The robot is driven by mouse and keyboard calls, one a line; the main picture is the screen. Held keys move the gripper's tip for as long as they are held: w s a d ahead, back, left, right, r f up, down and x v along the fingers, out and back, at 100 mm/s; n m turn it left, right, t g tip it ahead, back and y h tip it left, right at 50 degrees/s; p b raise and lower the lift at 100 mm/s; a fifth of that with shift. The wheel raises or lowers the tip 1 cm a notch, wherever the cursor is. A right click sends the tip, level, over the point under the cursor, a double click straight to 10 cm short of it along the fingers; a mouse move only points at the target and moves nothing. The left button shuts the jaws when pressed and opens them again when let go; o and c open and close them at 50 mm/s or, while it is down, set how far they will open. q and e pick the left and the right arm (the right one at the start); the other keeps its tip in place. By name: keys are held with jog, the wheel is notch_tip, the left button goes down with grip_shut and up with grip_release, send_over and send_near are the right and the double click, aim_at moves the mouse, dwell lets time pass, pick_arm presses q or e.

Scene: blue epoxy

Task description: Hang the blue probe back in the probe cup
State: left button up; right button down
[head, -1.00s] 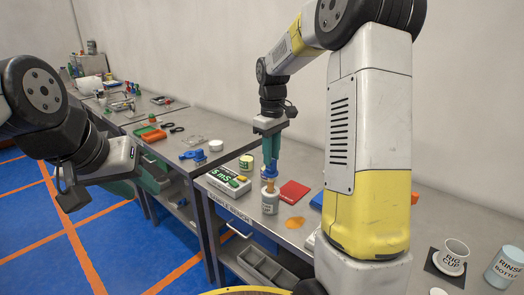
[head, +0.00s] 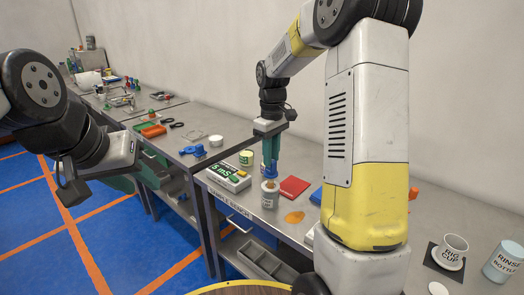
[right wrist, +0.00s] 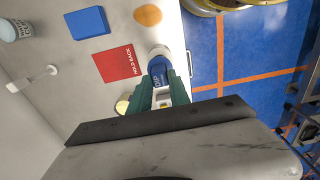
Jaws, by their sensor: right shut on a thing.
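The blue probe (head: 270,172) is gripped upright in the green fingers of my right gripper (head: 270,150). Its lower end is inside the mouth of a pale grey cup (head: 269,197) on the bench, and the tip is hidden by the cup wall. In the right wrist view the blue probe (right wrist: 157,70) lies between the fingers, with the cup rim (right wrist: 158,51) around its far end. I cannot tell whether it rests on the cup. My left gripper (head: 140,174) is empty at the left, off the bench, with its green fingers apart.
A meter reading 5 mS (head: 228,176) stands left of the cup. A red card (head: 294,187) and an orange patch (head: 294,217) lie to the right. A lidded jar (head: 246,158) stands behind. A big cup (head: 453,252) and rinse bottle (head: 504,261) are far right.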

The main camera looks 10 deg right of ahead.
jog(key=shift+f, duration=2.15)
jog(key=c, duration=1.1)
grip_release()
jog(key=shift+c, duration=0.2)
jog(key=shift+r, duration=2.45)
notch_tip(320, 180, up, 8)
